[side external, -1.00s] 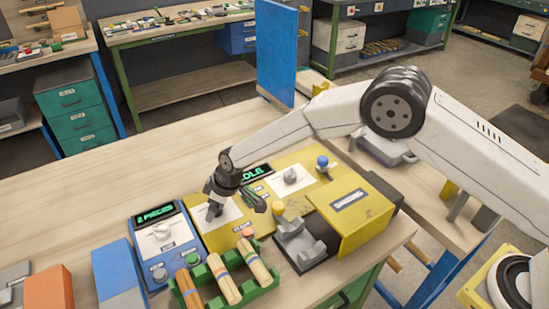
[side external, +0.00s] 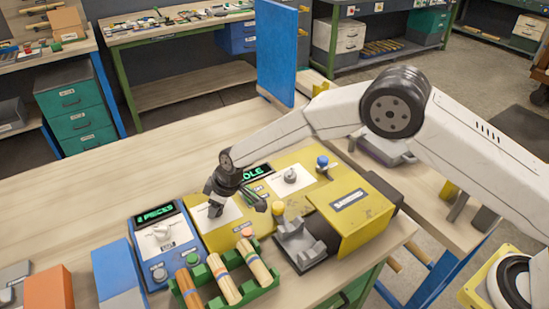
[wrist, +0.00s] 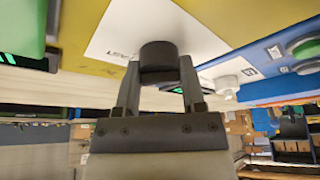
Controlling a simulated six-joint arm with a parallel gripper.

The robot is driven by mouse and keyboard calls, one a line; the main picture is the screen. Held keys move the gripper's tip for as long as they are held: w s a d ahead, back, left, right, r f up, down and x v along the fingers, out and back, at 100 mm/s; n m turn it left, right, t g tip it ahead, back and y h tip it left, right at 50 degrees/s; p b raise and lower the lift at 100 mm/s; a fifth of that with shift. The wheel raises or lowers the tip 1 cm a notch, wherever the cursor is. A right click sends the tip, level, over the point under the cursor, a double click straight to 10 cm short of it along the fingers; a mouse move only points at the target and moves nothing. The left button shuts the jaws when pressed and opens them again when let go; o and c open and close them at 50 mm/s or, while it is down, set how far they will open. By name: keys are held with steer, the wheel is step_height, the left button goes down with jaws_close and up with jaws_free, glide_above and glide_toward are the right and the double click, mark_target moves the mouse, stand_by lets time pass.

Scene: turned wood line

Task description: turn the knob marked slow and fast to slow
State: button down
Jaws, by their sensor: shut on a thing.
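A dark round knob (wrist: 158,52) stands on a white plate (wrist: 110,42) on the yellow machine panel. Part of a word shows beside the knob in the wrist view; it is cut off and hard to read, possibly FAST. My gripper (wrist: 160,72) has its two fingers closed on either side of the knob. In the side view my gripper (side external: 215,208) points down at the left white plate (side external: 228,211) of the yellow machine (side external: 215,241) and covers the knob. The knob's pointer direction cannot be told.
A second knob (side external: 291,174) and a blue-topped part (side external: 322,162) are right of my gripper. A blue box (side external: 160,265) with a white knob (side external: 163,231) stands left. A green rack (side external: 262,290) of turned handles lies in front.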

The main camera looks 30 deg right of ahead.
steer(key=shift+n, duration=0.3)
steer(key=shift+n+g+y, duration=0.3)
steer(key=shift+n+g, duration=0.4)
steer(key=shift+n, duration=0.9)
steer(key=n, duration=0.2)
steer(key=n+g, duration=0.1)
steer(key=n, duration=0.1)
steer(key=shift+w+g+y, duration=0.15)
steer(key=shift+g+y, duration=0.15)
steer(key=n+g, duration=0.1)
steer(key=n, duration=0.2)
steer(key=shift+n, duration=0.4)
steer(key=shift+w+n+g+h, duration=0.1)
steer(key=shift+n+g+h, duration=0.25)
steer(key=shift+n, duration=0.65)
steer(key=shift+n+g+h, duration=0.15)
steer(key=shift+n+g, duration=0.4)
steer(key=shift+n, duration=0.75)
steer(key=shift+c, duration=0.9)
jaws_free()
